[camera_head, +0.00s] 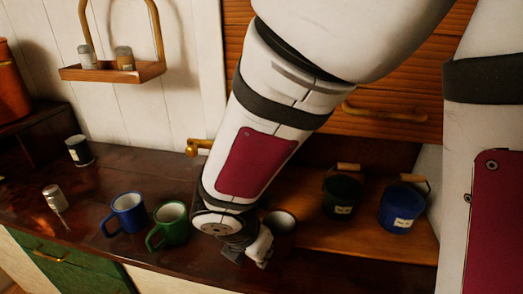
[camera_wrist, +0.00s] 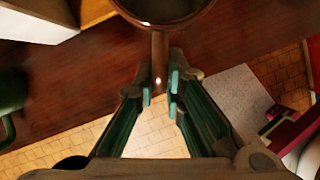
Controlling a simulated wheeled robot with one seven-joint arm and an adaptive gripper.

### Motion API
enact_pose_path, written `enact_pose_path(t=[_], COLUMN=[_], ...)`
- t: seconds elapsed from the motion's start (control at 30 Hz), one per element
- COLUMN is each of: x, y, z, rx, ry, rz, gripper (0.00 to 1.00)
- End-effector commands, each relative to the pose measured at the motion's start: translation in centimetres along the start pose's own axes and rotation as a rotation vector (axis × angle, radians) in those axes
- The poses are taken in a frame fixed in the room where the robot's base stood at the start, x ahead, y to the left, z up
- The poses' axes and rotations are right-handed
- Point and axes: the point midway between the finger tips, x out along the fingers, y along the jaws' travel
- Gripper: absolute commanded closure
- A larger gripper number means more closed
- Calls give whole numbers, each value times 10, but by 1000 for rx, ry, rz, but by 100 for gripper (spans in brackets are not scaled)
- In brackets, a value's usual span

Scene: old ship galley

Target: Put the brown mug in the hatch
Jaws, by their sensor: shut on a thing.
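The brown mug (camera_head: 281,220) is at the front left of the hatch (camera_head: 365,243), partly hidden behind my gripper (camera_head: 258,250) in the head view. In the wrist view the mug (camera_wrist: 165,12) is at the top edge, with its handle (camera_wrist: 160,55) pointing to my gripper (camera_wrist: 166,82). My gripper's fingers are shut on the handle. The hatch is an open recess with a lighter wooden floor, below a wooden panel with a handle (camera_head: 385,112). I cannot tell whether the mug touches the surface under it.
A dark green pot (camera_head: 342,197) and a blue pot (camera_head: 402,208) stand in the hatch, on the right. A green mug (camera_head: 170,224) and a blue mug (camera_head: 127,214) stand left of my gripper. The hatch floor is clear in front of the pots.

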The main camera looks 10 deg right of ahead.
Motion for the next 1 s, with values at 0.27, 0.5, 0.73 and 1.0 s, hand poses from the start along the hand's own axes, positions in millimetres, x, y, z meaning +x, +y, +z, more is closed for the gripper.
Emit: enact_pose_path(t=[0.27, 0.5, 0.73, 1.0], x=[26, 40, 45, 60], y=[-1, 1, 1, 0], z=[65, 100, 111, 146], rx=[7, 2, 1, 3], ry=[-1, -1, -1, -1], rz=[-3, 0, -1, -2], gripper=[100, 100, 100, 100])
